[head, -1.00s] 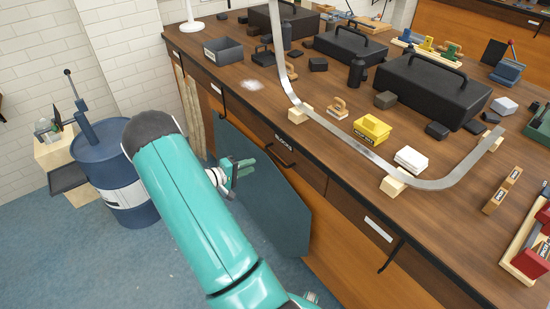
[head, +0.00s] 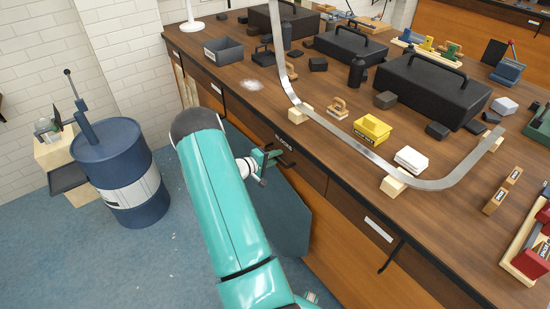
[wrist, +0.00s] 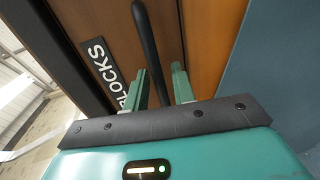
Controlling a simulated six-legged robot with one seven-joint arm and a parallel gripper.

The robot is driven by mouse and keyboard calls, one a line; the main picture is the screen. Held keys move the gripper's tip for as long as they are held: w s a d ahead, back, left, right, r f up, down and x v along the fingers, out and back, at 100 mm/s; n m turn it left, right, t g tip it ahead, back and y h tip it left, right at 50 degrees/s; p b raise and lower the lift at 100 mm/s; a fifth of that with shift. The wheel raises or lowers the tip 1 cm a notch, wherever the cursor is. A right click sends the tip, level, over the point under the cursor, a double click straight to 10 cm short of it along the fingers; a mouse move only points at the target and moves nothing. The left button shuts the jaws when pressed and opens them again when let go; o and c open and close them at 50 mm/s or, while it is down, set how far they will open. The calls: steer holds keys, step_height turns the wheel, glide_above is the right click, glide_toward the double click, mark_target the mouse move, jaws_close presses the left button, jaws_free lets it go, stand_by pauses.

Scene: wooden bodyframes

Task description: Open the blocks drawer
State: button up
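The blocks drawer (head: 311,173) is a dark wooden drawer front under the bench top, closed in the head view.
A blue-grey panel (head: 285,213) stands just below the drawer, close to my arm. A blue barrel (head: 118,180) stands on the floor at left. The bench top (head: 235,115) holds a curved metal strip (head: 345,135), a yellow block (head: 372,130) and black cases.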

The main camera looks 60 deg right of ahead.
jaws_close()
steer(key=f+v, duration=0.2)
steer(key=v, duration=1)
steer(key=a+f+v, duration=0.1)
steer(key=f+v, duration=0.2)
steer(key=v, duration=0.9)
steer(key=shift+w, duration=0.3)
jaws_free()
steer(key=shift+f, duration=0.1)
steer(key=v, duration=1.4)
steer(key=shift+f, duration=0.1)
